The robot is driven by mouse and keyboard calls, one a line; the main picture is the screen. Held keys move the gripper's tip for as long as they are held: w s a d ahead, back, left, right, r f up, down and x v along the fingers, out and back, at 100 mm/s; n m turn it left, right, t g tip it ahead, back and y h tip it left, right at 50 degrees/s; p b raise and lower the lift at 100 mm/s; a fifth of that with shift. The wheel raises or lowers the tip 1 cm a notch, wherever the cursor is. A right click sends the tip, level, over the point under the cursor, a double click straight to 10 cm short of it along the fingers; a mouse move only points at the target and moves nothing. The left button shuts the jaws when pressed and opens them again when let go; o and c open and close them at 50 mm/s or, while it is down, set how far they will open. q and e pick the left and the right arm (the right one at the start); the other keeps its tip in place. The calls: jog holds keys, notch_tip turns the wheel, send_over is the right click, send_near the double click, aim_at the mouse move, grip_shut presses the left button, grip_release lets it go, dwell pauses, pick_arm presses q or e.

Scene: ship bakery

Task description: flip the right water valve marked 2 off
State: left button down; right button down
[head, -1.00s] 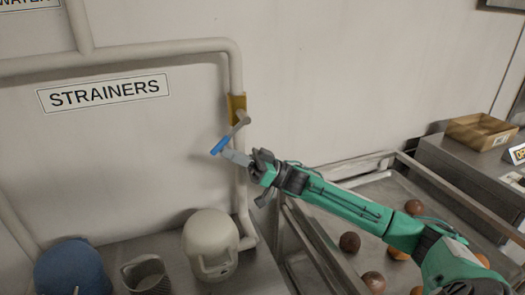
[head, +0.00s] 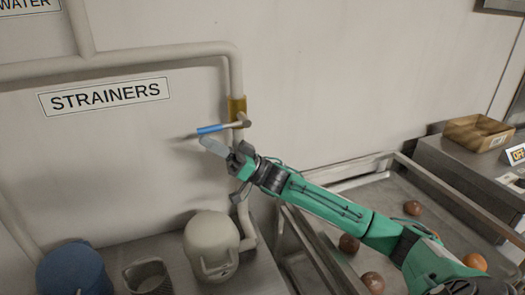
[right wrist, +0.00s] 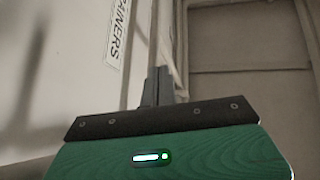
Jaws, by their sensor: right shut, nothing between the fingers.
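The water valve is a brass-coloured body (head: 237,105) on the white vertical pipe. Its lever (head: 212,129) has a blue grip and lies about level, pointing left from the pipe. No number 2 mark can be read. My right gripper (head: 208,143) is shut and empty, with its pale tips just under the blue grip. Whether they touch it I cannot tell. In the right wrist view the shut fingers (right wrist: 157,86) show in front of the pipe, and the lever cannot be made out. My left gripper is not in view.
A "STRAINERS" sign (head: 105,96) hangs on the wall left of the valve. A cream rounded container (head: 211,243), a grey basket (head: 148,276) and a blue pot (head: 72,270) stand below. Several round brown items lie in a metal-railed tray (head: 440,178) at right.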

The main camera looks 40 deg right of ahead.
jog(key=shift+r, duration=0.15)
dwell(0.5)
jog(key=b+v, duration=0.3)
jog(key=v, duration=0.4)
jog(key=shift+d, duration=0.15)
jog(key=shift+s, duration=0.1)
jog(key=shift+f, duration=0.25)
